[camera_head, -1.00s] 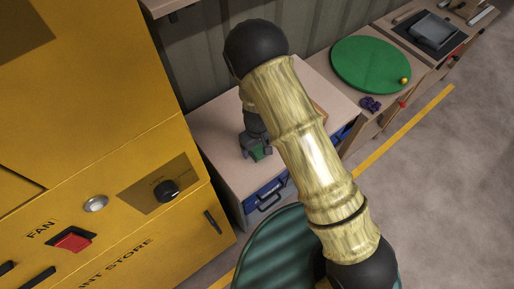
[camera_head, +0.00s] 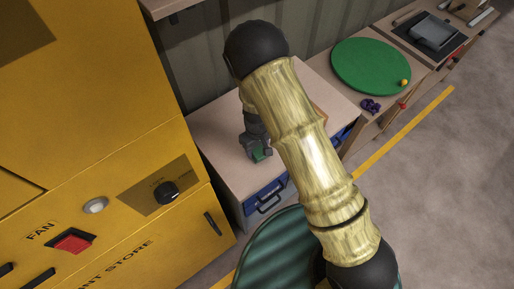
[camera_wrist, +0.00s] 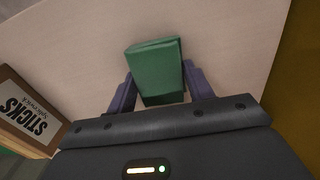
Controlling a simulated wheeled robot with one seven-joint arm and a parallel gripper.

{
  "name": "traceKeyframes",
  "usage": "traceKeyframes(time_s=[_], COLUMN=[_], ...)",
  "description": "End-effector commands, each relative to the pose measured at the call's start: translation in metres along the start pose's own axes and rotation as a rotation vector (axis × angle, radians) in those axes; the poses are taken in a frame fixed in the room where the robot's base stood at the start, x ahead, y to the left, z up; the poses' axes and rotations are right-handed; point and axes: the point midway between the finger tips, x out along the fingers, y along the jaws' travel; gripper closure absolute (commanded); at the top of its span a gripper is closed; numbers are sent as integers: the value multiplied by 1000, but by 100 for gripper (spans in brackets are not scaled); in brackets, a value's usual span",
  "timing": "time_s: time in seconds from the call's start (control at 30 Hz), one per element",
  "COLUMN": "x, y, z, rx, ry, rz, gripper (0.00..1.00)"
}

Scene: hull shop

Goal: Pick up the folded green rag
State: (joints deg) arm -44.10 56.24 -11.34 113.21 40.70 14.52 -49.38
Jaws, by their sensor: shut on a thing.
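The folded green rag (camera_wrist: 158,70) is between the two purple-grey fingers of my gripper (camera_wrist: 158,92) in the wrist view, with a finger against each side. My gripper is shut on it. In the head view, my gripper (camera_head: 257,150) is over the pale top of the drawer cabinet (camera_head: 222,140), near its front edge, and only a small part of the green rag (camera_head: 262,155) shows below it. My arm hides part of the cabinet top. I cannot tell whether the rag is clear of the surface.
A box marked STICKS (camera_wrist: 28,112) stands left of my gripper in the wrist view. The yellow paint store cabinet (camera_head: 100,150) stands close on the left. A green round mat (camera_head: 371,66) with a yellow ball (camera_head: 404,83) lies on the bench further right.

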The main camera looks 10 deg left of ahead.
Motion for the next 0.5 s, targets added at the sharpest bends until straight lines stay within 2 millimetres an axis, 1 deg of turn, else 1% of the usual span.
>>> traceKeyframes(time_s=[0.17, 0.5], x=[-17, -78], y=[0, 0], z=[-1, -1], rx=[-1, -1], ry=[4, 5], rz=[2, 1], gripper=[70, 70])
